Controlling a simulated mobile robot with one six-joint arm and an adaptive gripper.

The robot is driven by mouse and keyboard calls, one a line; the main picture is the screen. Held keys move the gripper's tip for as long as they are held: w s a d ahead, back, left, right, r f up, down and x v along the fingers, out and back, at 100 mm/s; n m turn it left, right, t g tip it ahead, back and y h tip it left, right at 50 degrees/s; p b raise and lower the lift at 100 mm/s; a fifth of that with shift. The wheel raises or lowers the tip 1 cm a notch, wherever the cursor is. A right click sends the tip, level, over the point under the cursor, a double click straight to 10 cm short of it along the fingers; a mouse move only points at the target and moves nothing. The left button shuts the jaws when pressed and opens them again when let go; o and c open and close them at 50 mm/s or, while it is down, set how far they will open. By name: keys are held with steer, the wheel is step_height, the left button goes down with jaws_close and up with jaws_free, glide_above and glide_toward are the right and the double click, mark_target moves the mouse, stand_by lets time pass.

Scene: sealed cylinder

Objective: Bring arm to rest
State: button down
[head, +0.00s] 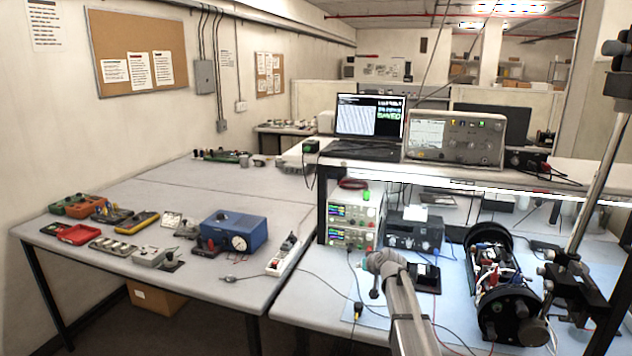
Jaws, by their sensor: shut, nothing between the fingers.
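A grey link of my arm (408,308) rises from the bottom edge, right of the middle, to a rounded grey joint (384,264) over the right bench. I cannot make out my gripper or its fingertips in the head view. A cylinder assembly (497,327) with round black end plates lies on the blue mat at the right. Its middle is open and shows red, white and dark parts inside. My arm link is left of it, with a visible gap in the picture.
A metal pole (597,165) with black clamps stands at the far right. A raised shelf (470,178) carries a laptop (369,118) and an oscilloscope (455,137). Power supplies (353,215) stand below it. The left table holds a blue box (234,230), small instruments and loose cables.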

steer(key=s+f+g+h+b, duration=0.1)
steer(key=s+f+g, duration=0.2)
steer(key=s, duration=0.9)
steer(key=s+d+f+m+g+h+b, duration=0.1)
steer(key=s+f, duration=0.4)
steer(key=s, duration=0.8)
steer(key=s+f+g+h+b, duration=0.2)
steer(key=s+f+g, duration=0.2)
steer(key=s, duration=0.9)
steer(key=shift+d+f+m+g+b, duration=0.3)
steer(key=shift+d+g+b, duration=0.05)
steer(key=shift+g, duration=0.65)
steer(key=shift+w, duration=0.1)
